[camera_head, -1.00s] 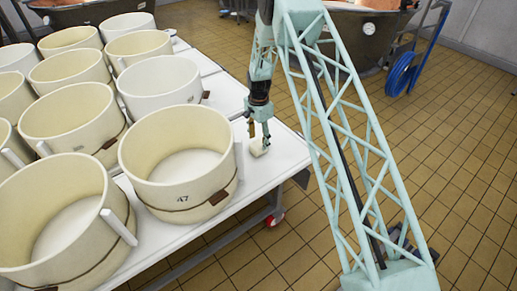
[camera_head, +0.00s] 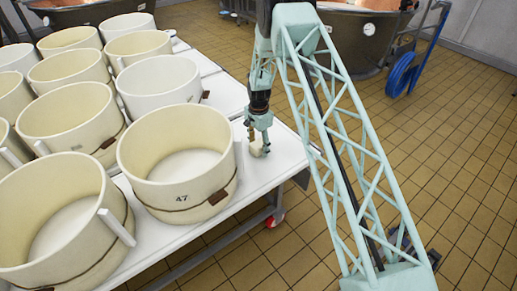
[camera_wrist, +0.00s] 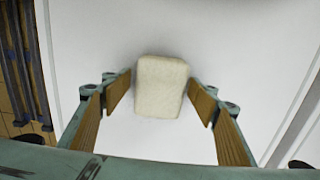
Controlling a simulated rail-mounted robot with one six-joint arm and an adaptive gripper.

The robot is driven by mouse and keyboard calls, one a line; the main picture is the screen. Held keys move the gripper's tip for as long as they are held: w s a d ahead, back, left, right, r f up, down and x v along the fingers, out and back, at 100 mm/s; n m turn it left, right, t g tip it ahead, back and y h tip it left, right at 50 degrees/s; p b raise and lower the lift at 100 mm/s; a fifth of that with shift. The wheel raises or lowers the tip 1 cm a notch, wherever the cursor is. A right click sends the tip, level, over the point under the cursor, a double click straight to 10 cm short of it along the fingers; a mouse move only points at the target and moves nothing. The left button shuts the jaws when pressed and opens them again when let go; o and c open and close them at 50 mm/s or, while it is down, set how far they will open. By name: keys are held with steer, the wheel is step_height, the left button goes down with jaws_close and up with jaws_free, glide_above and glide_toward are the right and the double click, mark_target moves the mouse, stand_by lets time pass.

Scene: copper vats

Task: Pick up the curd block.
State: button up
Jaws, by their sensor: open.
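The curd block (camera_wrist: 161,87) is a small cream-white block lying on the white table (camera_wrist: 230,40). In the wrist view it sits between the tips of my open gripper (camera_wrist: 161,98), with a small gap on the left and a gap on the right. In the head view my gripper (camera_head: 259,146) is low over the table near its right edge, and the curd block (camera_head: 257,151) is partly hidden behind the fingers.
Several similar moulds fill the table to the left. The table's right edge is close by, with tiled floor (camera_head: 440,190) beyond. Copper vats (camera_head: 355,30) stand at the back.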

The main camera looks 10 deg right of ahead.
mark_target(258, 144)
steer(key=shift+c, duration=0.5)
steer(key=c, duration=1)
steer(key=shift+r, duration=0.15)
steer(key=shift+c, duration=0.2)
steer(key=shift+r+p, duration=1.15)
steer(key=shift+r, duration=3.7)
steer(key=s+r+n+p, duration=1.2)
steer(key=s+r, duration=0.9)
steer(key=r, duration=0.2)
steer(key=shift+s+n, duration=0.25)
steer(key=shift+n, duration=0.35)
